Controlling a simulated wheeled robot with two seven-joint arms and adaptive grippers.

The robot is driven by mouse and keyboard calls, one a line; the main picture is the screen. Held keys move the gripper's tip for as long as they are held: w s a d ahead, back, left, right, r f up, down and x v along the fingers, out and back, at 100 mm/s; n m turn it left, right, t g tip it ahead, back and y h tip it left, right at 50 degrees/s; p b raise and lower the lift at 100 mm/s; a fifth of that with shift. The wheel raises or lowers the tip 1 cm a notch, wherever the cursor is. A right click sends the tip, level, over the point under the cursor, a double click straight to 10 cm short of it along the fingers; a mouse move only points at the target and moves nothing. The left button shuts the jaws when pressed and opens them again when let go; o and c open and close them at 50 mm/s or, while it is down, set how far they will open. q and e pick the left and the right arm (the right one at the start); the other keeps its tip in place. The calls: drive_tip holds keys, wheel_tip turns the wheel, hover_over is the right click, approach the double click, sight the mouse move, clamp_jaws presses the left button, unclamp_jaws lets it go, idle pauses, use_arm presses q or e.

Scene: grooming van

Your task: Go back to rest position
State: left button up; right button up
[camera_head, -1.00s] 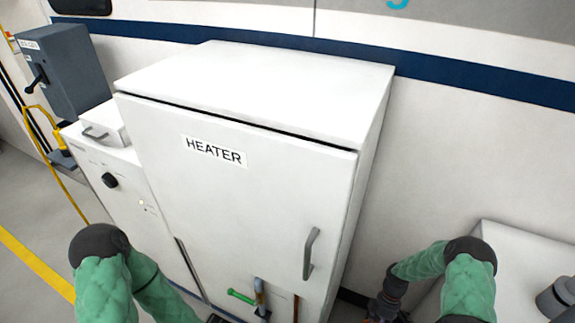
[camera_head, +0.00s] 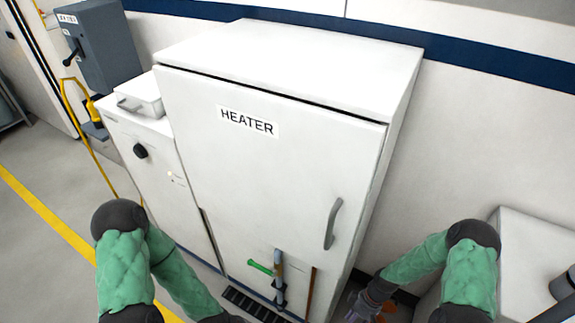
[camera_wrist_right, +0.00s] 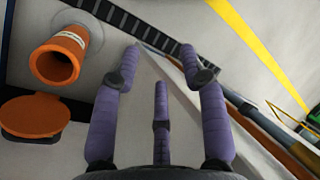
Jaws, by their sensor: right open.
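My right gripper (camera_head: 368,303) is low in the head view, by the lower right of the white heater cabinet (camera_head: 265,175). In the right wrist view its purple fingers (camera_wrist_right: 160,72) are spread apart with nothing between them. My left arm comes in at the lower left, bent, in green padding. Its gripper is below the picture edge and hidden.
An orange pipe stub (camera_wrist_right: 55,62) and an orange cap (camera_wrist_right: 35,115) are close to the right gripper's fingers. A green-handled valve (camera_head: 262,268) stands at the cabinet's front. A white box (camera_head: 535,250) is at the right.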

drive_tip(key=s+a+r+m+t, duration=0.1)
drive_tip(key=s+a+r+m, duration=0.1)
drive_tip(key=s+a+m, duration=0.3)
drive_tip(key=s+a+r+m+t, duration=0.2)
drive_tip(key=a+r+m, duration=0.1)
drive_tip(key=a+m, duration=0.3)
drive_tip(key=w+a+r+n+p, duration=0.1)
drive_tip(key=a+r+p, duration=0.2)
drive_tip(key=r+p, duration=0.4)
drive_tip(key=shift+r+n, duration=0.4)
drive_tip(key=shift+r, duration=0.45)
